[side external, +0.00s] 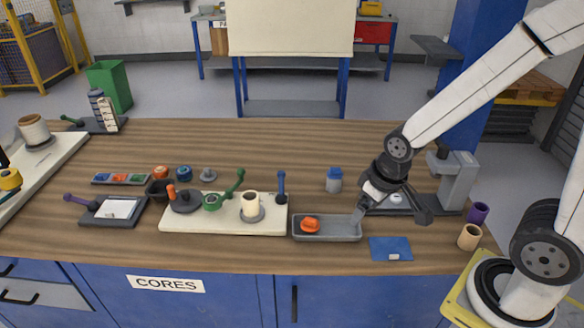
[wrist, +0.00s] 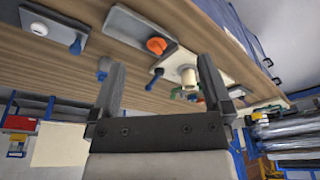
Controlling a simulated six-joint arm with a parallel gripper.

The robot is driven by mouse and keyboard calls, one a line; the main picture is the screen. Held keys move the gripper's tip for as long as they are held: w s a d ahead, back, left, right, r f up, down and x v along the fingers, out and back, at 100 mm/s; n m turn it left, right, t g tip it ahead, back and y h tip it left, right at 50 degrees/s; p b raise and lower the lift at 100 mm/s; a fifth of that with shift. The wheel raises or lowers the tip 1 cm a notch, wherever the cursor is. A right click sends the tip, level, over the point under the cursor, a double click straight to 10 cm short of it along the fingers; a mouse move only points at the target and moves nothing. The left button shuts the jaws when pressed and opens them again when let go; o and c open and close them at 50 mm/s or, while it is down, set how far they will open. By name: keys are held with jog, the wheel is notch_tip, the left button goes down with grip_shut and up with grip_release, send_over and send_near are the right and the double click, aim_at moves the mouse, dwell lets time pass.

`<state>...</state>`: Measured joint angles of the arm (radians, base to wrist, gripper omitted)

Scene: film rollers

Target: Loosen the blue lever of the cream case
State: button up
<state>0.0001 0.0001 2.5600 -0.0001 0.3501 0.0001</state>
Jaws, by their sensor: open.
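The cream case (side external: 225,226) is a flat cream base in the middle of the bench. Its blue lever (side external: 281,186) stands nearly upright at the right end, beside a cream roller (side external: 250,206) on a grey disc. A green lever (side external: 236,183) on the same case leans right. My gripper (side external: 393,212) is open and empty, to the right of the case, above the bench beyond the grey tray. In the wrist view the blue lever (wrist: 155,79) shows small between my open fingers (wrist: 160,65), with the case (wrist: 205,67) behind; they are apart from it.
A grey tray (side external: 341,237) with an orange piece (side external: 310,225) lies between my gripper and the case. A blue-capped jar (side external: 334,180) stands behind it. A grey stand (side external: 456,182) is close on the right. A blue card (side external: 390,248) lies in front.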

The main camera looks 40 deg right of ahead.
jog(key=c, duration=0.5)
jog(key=shift+w, duration=0.25)
jog(key=shift+c, duration=0.2)
jog(key=m+t+h, duration=0.1)
jog(key=m+t, duration=0.1)
jog(key=m, duration=0.6)
send_near(282, 178)
notch_tip(282, 178, down, 2)
jog(key=shift+w+f, duration=0.45)
jog(key=shift+w, duration=0.05)
jog(key=shift+w+f, duration=0.1)
jog(key=shift+f, duration=0.05)
jog(key=shift+x, duration=3.7)
jog(key=shift+d, duration=0.1)
